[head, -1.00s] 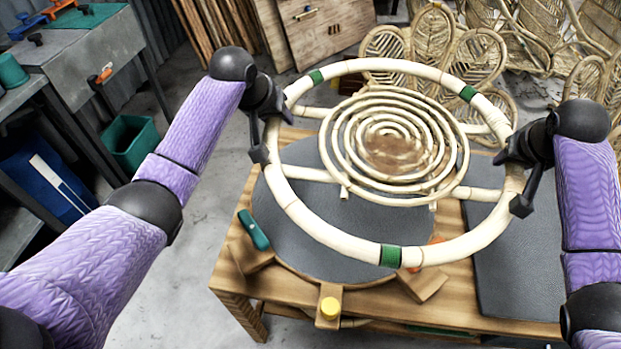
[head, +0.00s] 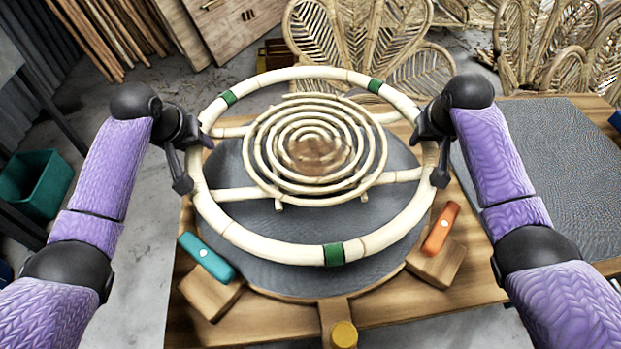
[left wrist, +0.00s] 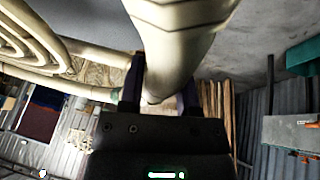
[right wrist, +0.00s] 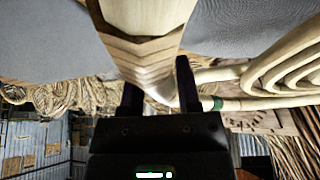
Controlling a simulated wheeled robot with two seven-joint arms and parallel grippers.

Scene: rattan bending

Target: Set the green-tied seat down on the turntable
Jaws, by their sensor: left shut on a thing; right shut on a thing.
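The seat (head: 240,232) is a pale rattan ring with green ties and a spiral in its middle. Cross rails run under the spiral. My left gripper (head: 190,160) is shut on the ring's left side, and the left wrist view shows the rail (left wrist: 165,50) between its fingers. My right gripper (head: 430,155) is shut on the ring's right side, with the rail (right wrist: 150,50) between its fingers in the right wrist view. The seat is held over the round grey turntable (head: 290,275), overlapping it in the head view. The seat hides much of the turntable. I cannot tell whether they touch.
On the wooden table (head: 250,325), a teal-handled clamp (head: 206,258) and an orange-handled clamp (head: 441,229) sit at the turntable's edge. A yellow knob (head: 344,334) is at the front. A grey mat (head: 560,170) lies to the right. Rattan chair backs (head: 440,70) stand behind.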

